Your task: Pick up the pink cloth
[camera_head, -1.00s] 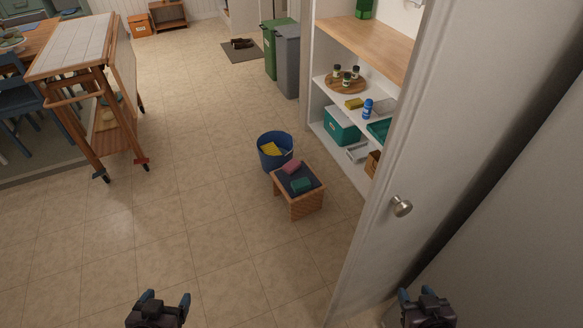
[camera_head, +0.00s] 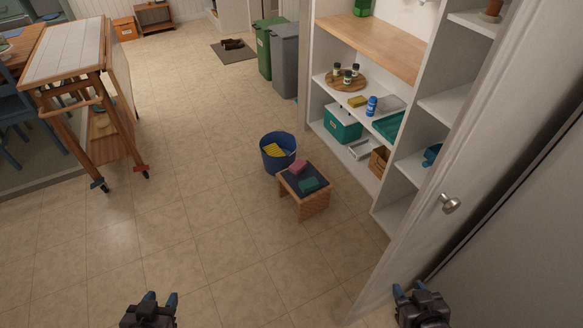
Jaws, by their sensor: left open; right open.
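The pink cloth (camera_head: 298,167) lies folded on the dark top of a small wooden stool (camera_head: 309,206), towards its back left. A green cloth (camera_head: 308,185) lies beside it on the same stool, nearer to me. My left gripper (camera_head: 161,299) is open and empty at the bottom of the view, left of the stool and well short of it. My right gripper (camera_head: 408,290) is open and empty at the bottom right, by the door. Neither gripper touches anything that I can see.
A blue bucket (camera_head: 278,163) with something yellow inside stands just behind the stool. White shelves (camera_head: 398,216) rise to the right. A white door (camera_head: 420,232) with a round knob stands at the right. A wooden trolley (camera_head: 74,120) stands at the left. The tiled floor ahead is clear.

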